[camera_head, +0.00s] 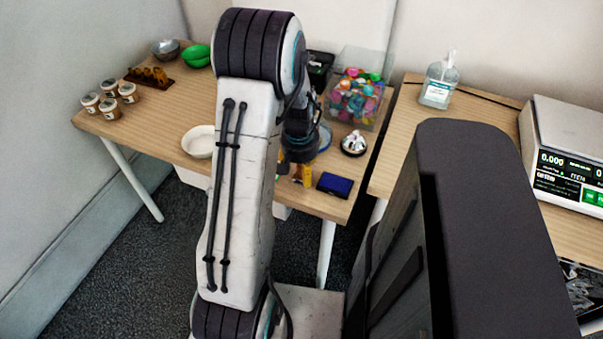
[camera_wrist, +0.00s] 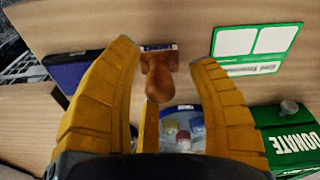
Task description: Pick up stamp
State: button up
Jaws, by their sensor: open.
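The stamp (camera_wrist: 158,78), with a brown rounded wooden handle and a flat base, is on the wooden table in the wrist view. My gripper (camera_wrist: 163,55) is open, with one thick yellow-orange finger on each side of the stamp. A gap shows between the handle and each finger, and I see no contact. In the head view my gripper (camera_head: 302,174) is low over the front of the table. There my arm and fingers hide most of the stamp's area, and I cannot make out the stamp clearly.
A dark blue pad (camera_head: 335,185) lies right of my gripper near the table edge. A green DONATE box (camera_wrist: 290,140), a green-white card (camera_wrist: 255,45) and a round tub (camera_wrist: 185,120) are close by. A white bowl (camera_head: 200,141) stands to the left.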

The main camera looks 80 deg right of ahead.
jog(key=shift+c, duration=0.2)
grip_shut()
dwell(0.3)
jog(key=shift+r, duration=0.15)
